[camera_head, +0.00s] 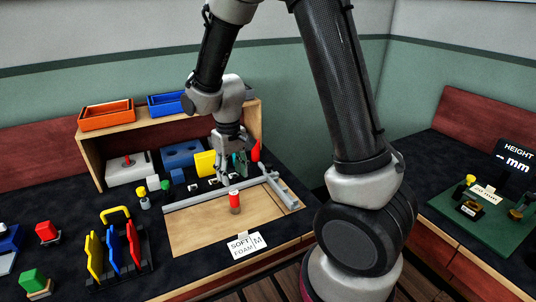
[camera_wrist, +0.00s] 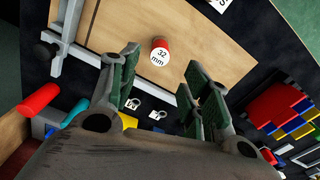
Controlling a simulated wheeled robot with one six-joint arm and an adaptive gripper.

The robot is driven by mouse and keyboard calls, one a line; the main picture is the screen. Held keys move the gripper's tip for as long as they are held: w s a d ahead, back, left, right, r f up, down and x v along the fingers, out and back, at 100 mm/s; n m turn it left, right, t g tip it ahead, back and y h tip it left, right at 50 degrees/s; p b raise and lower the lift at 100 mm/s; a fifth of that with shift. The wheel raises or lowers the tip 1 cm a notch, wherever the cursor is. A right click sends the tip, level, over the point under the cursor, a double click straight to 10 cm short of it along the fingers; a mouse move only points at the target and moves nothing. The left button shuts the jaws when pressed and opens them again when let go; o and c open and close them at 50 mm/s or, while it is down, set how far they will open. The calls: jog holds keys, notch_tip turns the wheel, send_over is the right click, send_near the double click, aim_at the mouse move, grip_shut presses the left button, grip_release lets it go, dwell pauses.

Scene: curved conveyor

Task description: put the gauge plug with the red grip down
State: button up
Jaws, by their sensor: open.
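My gripper (camera_head: 232,165) is open, above and behind the plug in the head view. In the wrist view the two green-padded fingers (camera_wrist: 162,62) are spread wide with nothing held between them. The plug lies beyond the fingertips in that view and appears apart from both.
A grey rail (camera_head: 215,193) runs along the board's back edge, with another on the right. A "SOFT FOAM" card (camera_head: 245,244) lies at the front. A yellow-topped plug (camera_head: 144,198) and a rack of coloured tools (camera_head: 118,250) stand left. The board around the plug is clear.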

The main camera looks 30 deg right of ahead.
jog(key=s+d+r+m+t, duration=0.1)
jog(key=s+d+r+t, duration=0.1)
jog(key=s+d+r, duration=0.5)
jog(key=s+d+r+m+t, duration=0.2)
jog(key=s+d+r, duration=0.5)
jog(key=s+r, duration=0.5)
jog(key=shift+d+v, duration=0.25)
jog(key=shift+v, duration=0.85)
jog(key=shift+o, duration=0.6)
jog(key=shift+s+d+r, duration=0.1)
jog(key=shift+s+d, duration=0.05)
jog(key=shift+s, duration=0.25)
jog(key=n+g, duration=0.5)
jog(key=n, duration=1.3)
send_over(234, 192)
jog(key=f, duration=2.3)
jog(key=shift+s+d+f, duration=0.15)
jog(key=shift+s+d, duration=0.15)
jog(key=shift+d, duration=0.1)
jog(key=n, duration=0.1)
jog(key=w+n, duration=0.1)
jog(key=shift+a+n+t, duration=0.2)
jog(key=shift+n+t, duration=0.1)
jog(key=shift+t, duration=0.1)
jog(key=shift+f, duration=0.25)
jog(key=f, duration=0.7)
jog(key=shift+s+a+f, duration=0.1)
jog(key=shift+a+f, duration=0.05)
jog(key=shift+a, duration=0.05)
grip_shut()
